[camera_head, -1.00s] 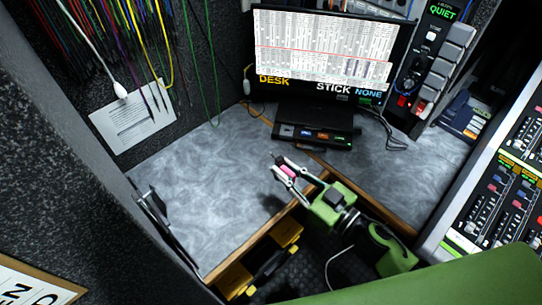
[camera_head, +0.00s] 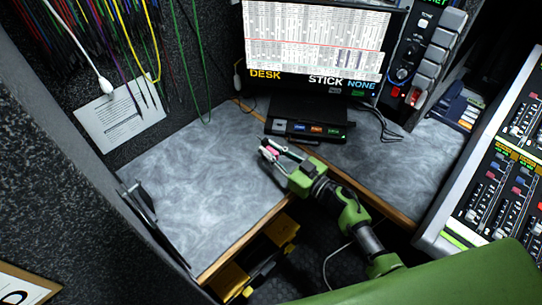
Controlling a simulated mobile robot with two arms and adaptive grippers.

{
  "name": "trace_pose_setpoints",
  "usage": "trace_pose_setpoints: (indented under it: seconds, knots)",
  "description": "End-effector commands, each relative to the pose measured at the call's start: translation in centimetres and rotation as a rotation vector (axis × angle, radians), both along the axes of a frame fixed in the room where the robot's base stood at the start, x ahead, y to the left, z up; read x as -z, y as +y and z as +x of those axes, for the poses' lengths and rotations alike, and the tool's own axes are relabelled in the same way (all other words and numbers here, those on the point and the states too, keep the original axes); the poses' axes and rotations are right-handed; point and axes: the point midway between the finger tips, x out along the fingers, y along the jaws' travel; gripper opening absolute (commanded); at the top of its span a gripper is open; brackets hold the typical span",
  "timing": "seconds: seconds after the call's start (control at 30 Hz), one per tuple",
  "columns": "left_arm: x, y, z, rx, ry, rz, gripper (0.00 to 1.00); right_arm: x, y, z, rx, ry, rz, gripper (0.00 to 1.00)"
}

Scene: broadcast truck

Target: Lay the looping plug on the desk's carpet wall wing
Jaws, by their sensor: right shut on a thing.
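My right gripper (camera_head: 267,151) reaches in from the lower right over the desk. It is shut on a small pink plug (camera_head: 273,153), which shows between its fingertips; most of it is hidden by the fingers. The desk's wing (camera_head: 205,180) along the carpet wall is a grey marbled top with a wooden front edge. The gripper is over this wing's right part, near the corner; how high above the surface I cannot tell. My left gripper is not in view.
A monitor (camera_head: 315,38) stands at the back, with a black button box (camera_head: 308,131) below it. A dark flat object (camera_head: 146,210) stands at the wing's left edge. Coloured cables hang on the carpet wall (camera_head: 215,65). A mixing console (camera_head: 497,185) is at right. The wing's middle is clear.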

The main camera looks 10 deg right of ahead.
Motion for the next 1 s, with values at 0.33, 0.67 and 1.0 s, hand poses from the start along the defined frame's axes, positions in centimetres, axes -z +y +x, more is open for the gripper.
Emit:
trace_pose_setpoints:
  seconds: [0.33, 0.67, 1.0]
  knots:
    - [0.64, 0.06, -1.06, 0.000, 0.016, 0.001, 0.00, 1.64, 0.00, -0.07, -0.001, 0.000, 0.000, 0.00]
    - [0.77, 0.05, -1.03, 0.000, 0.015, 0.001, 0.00, 1.89, 0.01, -0.09, 0.000, 0.001, -0.001, 0.31]
    - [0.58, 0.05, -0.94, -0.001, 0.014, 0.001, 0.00, 1.74, -0.29, -0.48, 0.000, 0.002, -0.002, 0.31]
